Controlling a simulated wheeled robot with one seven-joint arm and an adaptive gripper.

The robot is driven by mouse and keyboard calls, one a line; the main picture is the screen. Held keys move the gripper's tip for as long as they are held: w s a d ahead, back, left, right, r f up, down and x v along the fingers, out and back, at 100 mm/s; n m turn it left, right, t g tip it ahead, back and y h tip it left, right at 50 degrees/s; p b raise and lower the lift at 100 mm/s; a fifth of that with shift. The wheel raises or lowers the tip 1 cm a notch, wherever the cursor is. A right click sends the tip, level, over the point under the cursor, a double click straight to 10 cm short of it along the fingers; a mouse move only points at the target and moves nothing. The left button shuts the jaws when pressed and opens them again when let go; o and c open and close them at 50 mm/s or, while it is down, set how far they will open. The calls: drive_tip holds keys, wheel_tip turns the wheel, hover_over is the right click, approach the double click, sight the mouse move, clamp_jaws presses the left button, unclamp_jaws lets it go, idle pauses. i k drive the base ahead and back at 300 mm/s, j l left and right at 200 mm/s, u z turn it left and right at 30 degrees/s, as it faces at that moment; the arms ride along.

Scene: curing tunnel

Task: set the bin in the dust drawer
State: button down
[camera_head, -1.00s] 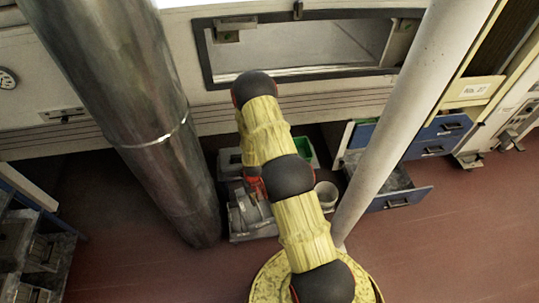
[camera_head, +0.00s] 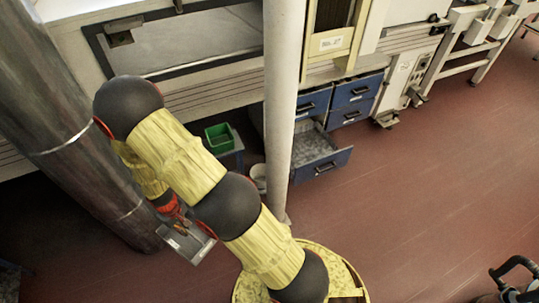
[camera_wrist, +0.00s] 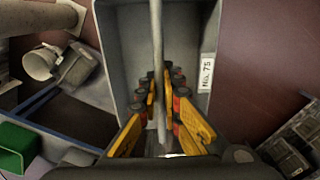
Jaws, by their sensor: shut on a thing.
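The bin (camera_head: 200,249) is a grey, open-topped metal box, hanging in my gripper at lower left of the head view. In the wrist view, the bin (camera_wrist: 112,58) bears a "No. 75" label, and a thin bar runs across its middle. My gripper (camera_wrist: 160,103) is shut on that bar, fingers on either side. The arm hides part of the bin in the head view. The dust drawer appears to be the pulled-out, open-topped drawer (camera_head: 323,165) low in the blue cabinet, right of the pale post. The bin is well apart from it, to its left.
A pale post (camera_head: 279,110) stands between the bin and the drawer. A thick metal pipe (camera_head: 75,150) is at left. A green box (camera_head: 219,138) and a pale bucket (camera_head: 258,176) are behind the arm.

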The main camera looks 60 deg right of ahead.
sight(312, 153)
drive_tip(key=k+z, duration=0.45)
drive_tip(key=k+l+z, duration=0.2)
drive_tip(key=z, duration=2.25)
drive_tip(key=i+j+z, duration=0.4)
drive_tip(key=i, duration=0.35)
drive_tip(key=i+j+z, duration=0.35)
drive_tip(key=i+j, duration=0.3)
drive_tip(key=i+u, duration=0.4)
drive_tip(key=i, duration=0.25)
drive_tip(key=i+l+u, duration=0.15)
drive_tip(key=i+u, duration=0.2)
drive_tip(key=i, duration=0.3)
drive_tip(key=u, duration=2.45)
